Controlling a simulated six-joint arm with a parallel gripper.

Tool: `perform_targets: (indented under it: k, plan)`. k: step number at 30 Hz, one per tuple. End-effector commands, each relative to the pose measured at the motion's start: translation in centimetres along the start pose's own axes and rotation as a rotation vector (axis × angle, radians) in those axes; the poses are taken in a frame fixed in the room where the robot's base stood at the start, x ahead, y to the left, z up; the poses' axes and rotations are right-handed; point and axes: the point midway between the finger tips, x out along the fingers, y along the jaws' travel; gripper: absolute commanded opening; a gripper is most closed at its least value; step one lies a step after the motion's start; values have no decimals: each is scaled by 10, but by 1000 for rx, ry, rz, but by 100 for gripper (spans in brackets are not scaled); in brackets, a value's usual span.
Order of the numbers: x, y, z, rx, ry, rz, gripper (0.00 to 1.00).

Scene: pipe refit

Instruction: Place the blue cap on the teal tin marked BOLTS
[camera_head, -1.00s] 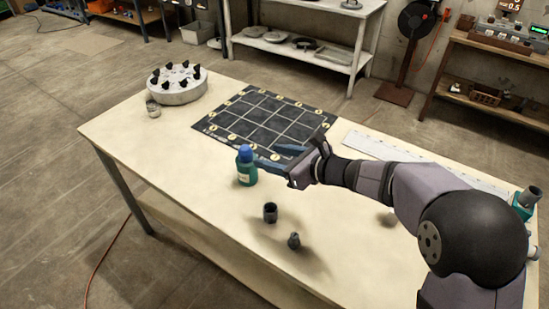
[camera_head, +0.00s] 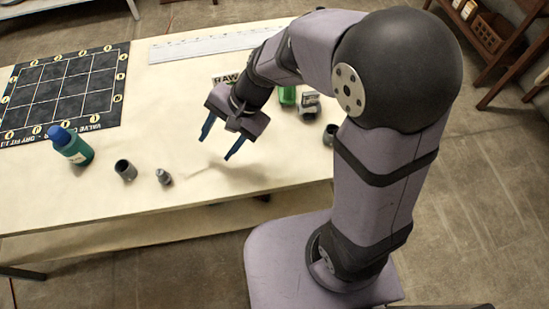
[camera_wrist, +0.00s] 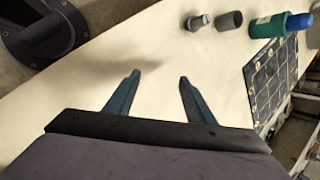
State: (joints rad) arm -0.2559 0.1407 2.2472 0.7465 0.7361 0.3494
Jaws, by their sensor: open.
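The blue cap (camera_head: 58,135) sits on top of the teal tin (camera_head: 76,152), which stands upright at the left of the table beside the dark mat. The same blue cap (camera_wrist: 299,22) and teal tin (camera_wrist: 266,27) show at the upper right in the wrist view. Any word on the tin is too small to read. My gripper (camera_head: 216,148) is open and empty above the bare table, well to the right of the tin. In the wrist view its two blue fingers (camera_wrist: 160,76) stand apart with nothing between them.
A dark pipe sleeve (camera_head: 125,170) and a small grey fitting (camera_head: 164,177) stand between the tin and my gripper. A gridded mat (camera_head: 68,92) lies left. A green object (camera_head: 288,96) and a metallic fitting (camera_head: 309,105) are behind my arm. A ruler (camera_head: 205,43) lies along the far edge.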

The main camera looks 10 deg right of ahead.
Motion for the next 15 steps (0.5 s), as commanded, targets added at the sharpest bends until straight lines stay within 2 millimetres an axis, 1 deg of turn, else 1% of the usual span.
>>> perform_targets:
  k: [1, 2, 3, 5, 6, 9, 10, 12, 15]
  plan:
    - [-11, 30, -10, -82, 39, 55, 49]
    - [-16, 48, -15, -138, 59, 94, 49]
    - [-23, 70, -21, -209, 80, 145, 49]
    - [-34, 101, -28, -307, 105, 217, 49]
    - [-40, 120, -32, -366, 117, 264, 49]
    - [-54, 157, -39, -490, 132, 362, 49]
    - [-58, 166, -41, -519, 135, 386, 49]
    - [-64, 182, -44, -575, 137, 433, 49]
    - [-70, 196, -46, -625, 136, 475, 49]
